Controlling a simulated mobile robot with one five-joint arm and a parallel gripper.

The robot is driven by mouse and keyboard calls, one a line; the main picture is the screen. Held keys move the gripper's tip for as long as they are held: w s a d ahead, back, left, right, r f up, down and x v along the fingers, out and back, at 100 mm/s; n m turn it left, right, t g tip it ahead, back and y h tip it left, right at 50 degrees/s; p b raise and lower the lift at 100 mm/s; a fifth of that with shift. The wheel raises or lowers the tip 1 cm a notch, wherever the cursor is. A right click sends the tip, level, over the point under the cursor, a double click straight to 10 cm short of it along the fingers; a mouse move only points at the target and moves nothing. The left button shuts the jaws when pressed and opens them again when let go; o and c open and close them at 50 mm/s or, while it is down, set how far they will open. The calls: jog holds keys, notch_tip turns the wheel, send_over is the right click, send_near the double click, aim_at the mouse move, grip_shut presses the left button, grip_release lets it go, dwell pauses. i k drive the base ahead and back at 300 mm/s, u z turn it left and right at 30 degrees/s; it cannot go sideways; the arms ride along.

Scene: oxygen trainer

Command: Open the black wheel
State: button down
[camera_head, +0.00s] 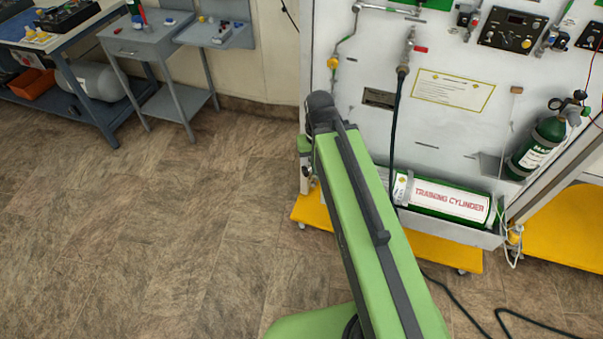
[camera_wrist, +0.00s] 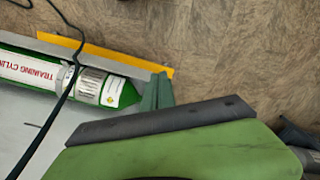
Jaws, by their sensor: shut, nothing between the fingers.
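A small black round part, probably the black wheel (camera_head: 580,95), shows at the top of the tilted green cylinder (camera_head: 540,148) at the right of the head view. It is too small to tell how far it is turned. No black wheel can be made out in the wrist view. My gripper (camera_wrist: 157,88) shows in the wrist view as two dark green fingers close together, shut and empty. It is near the end of the training cylinder, well left of the black wheel. In the head view my arm mostly hides the gripper.
The training cylinder (camera_head: 447,199) lies in a low tray on the white panel (camera_head: 455,135), above a yellow base (camera_head: 450,250). A black hose (camera_head: 393,130) hangs down the panel. Grey tables (camera_head: 145,40) stand at the back left. The floor (camera_head: 150,230) at left is clear.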

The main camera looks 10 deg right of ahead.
aim_at(305, 171)
jog(key=z, duration=0.05)
jog(key=k, duration=1.15)
jog(key=u, duration=0.9)
jog(key=i, duration=1.15)
jog(key=u, duration=0.55)
